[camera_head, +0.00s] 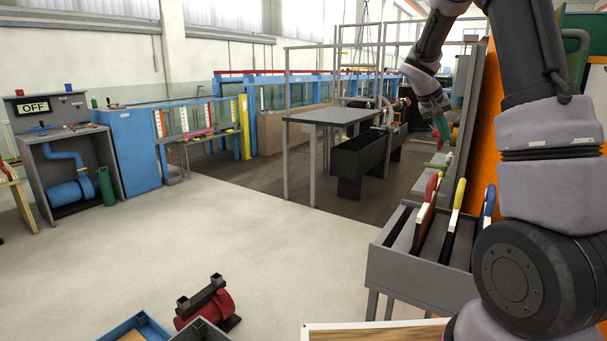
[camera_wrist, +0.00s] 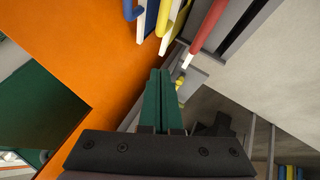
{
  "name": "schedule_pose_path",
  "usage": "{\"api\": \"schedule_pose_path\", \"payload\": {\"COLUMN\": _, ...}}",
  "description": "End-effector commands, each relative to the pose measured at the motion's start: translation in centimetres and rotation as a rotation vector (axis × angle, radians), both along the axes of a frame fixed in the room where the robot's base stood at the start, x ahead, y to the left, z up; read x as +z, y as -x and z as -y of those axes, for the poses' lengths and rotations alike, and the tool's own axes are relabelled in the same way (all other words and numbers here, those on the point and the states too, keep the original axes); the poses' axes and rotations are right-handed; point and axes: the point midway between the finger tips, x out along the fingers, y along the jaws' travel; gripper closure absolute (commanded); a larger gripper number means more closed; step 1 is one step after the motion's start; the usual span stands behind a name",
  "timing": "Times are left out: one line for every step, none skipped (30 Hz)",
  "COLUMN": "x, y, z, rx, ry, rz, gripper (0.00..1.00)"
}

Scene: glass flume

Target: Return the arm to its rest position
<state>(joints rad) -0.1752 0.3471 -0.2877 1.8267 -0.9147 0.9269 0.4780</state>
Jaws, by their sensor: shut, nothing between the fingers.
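My arm rises at the right of the head view and bends over toward the middle. My gripper (camera_head: 440,128) hangs at its end with green fingers, beside the orange panel. In the wrist view the green fingers of my gripper (camera_wrist: 161,90) lie together, shut, with nothing held between them. The fingers point toward a grey rack with coloured boards, apart from it as far as I can tell.
A grey rack (camera_head: 420,276) holds red (camera_head: 425,214), yellow (camera_head: 456,207) and blue boards. An orange panel (camera_wrist: 110,60) stands close to my gripper. A red motor (camera_head: 207,303) sits low in front. The pale floor (camera_head: 250,235) at left is clear.

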Motion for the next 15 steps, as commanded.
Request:
{"api": "schedule_pose_path", "payload": {"x": 1.6, "y": 2.1, "z": -0.9, "rx": -0.004, "ry": -0.059, "rz": 0.023, "gripper": 1.0}}
{"api": "schedule_pose_path", "payload": {"x": 2.3, "y": 3.2, "z": -1.5, "rx": -0.005, "ry": -0.094, "rz": 0.033, "gripper": 1.0}}
{"api": "schedule_pose_path", "payload": {"x": 3.2, "y": 4.8, "z": -2.3, "rx": -0.005, "ry": -0.139, "rz": 0.046, "gripper": 1.0}}
{"api": "schedule_pose_path", "payload": {"x": 3.9, "y": 5.9, "z": -2.9, "rx": -0.004, "ry": -0.172, "rz": 0.057, "gripper": 1.0}}
{"api": "schedule_pose_path", "payload": {"x": 4.5, "y": 7.0, "z": -3.6, "rx": 0.0, "ry": -0.204, "rz": 0.07, "gripper": 1.0}}
{"api": "schedule_pose_path", "payload": {"x": 5.3, "y": 8.6, "z": -4.5, "rx": 0.005, "ry": -0.246, "rz": 0.083, "gripper": 1.0}}
{"api": "schedule_pose_path", "payload": {"x": 5.9, "y": 9.8, "z": -5.2, "rx": 0.009, "ry": -0.277, "rz": 0.095, "gripper": 1.0}}
{"api": "schedule_pose_path", "payload": {"x": 6.4, "y": 11.0, "z": -5.9, "rx": 0.015, "ry": -0.306, "rz": 0.106, "gripper": 1.0}}
{"api": "schedule_pose_path", "payload": {"x": 7.1, "y": 12.6, "z": -6.8, "rx": 0.024, "ry": -0.344, "rz": 0.122, "gripper": 1.0}}
{"api": "schedule_pose_path", "payload": {"x": 7.6, "y": 13.8, "z": -7.5, "rx": 0.03, "ry": -0.373, "rz": 0.134, "gripper": 1.0}}
{"api": "schedule_pose_path", "payload": {"x": 8.1, "y": 14.9, "z": -8.2, "rx": 0.039, "ry": -0.401, "rz": 0.147, "gripper": 1.0}}
{"api": "schedule_pose_path", "payload": {"x": 8.6, "y": 16.5, "z": -9.2, "rx": 0.048, "ry": -0.437, "rz": 0.165, "gripper": 1.0}}
{"api": "schedule_pose_path", "payload": {"x": 9.0, "y": 17.7, "z": -9.9, "rx": 0.057, "ry": -0.462, "rz": 0.177, "gripper": 1.0}}
{"api": "schedule_pose_path", "payload": {"x": 9.3, "y": 18.9, "z": -10.6, "rx": 0.067, "ry": -0.487, "rz": 0.19, "gripper": 1.0}}
{"api": "schedule_pose_path", "payload": {"x": 9.8, "y": 20.5, "z": -11.6, "rx": 0.081, "ry": -0.519, "rz": 0.209, "gripper": 1.0}}
